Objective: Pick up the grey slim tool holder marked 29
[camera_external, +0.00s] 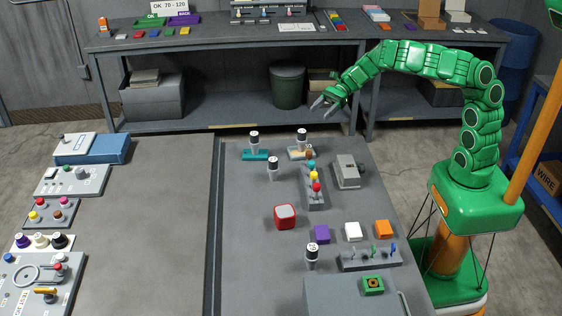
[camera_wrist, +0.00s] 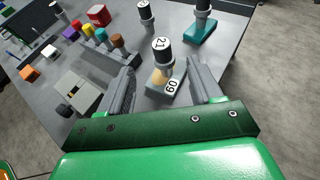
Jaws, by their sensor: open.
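One grey slim holder (camera_external: 273,168) stands without a coloured base, and seems to be the one at the top of the wrist view (camera_wrist: 146,12). Another slim holder (camera_external: 312,254) stands near the front. I cannot read 29 on either. A holder marked 21 (camera_wrist: 161,49) stands on a tan base (camera_external: 296,155) with a numbered plate. Another holder stands on a teal base (camera_external: 256,155). My gripper (camera_external: 322,104) is open and empty, above the table's far edge; its fingers (camera_wrist: 161,64) frame the holder marked 21.
A row of coloured knobs (camera_external: 314,190), a grey box (camera_external: 347,171), a red cube (camera_external: 285,217) and purple, white and orange blocks (camera_external: 352,231) stand on the table. A back workbench (camera_external: 290,45) stands behind. The left table's middle (camera_external: 155,220) is clear.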

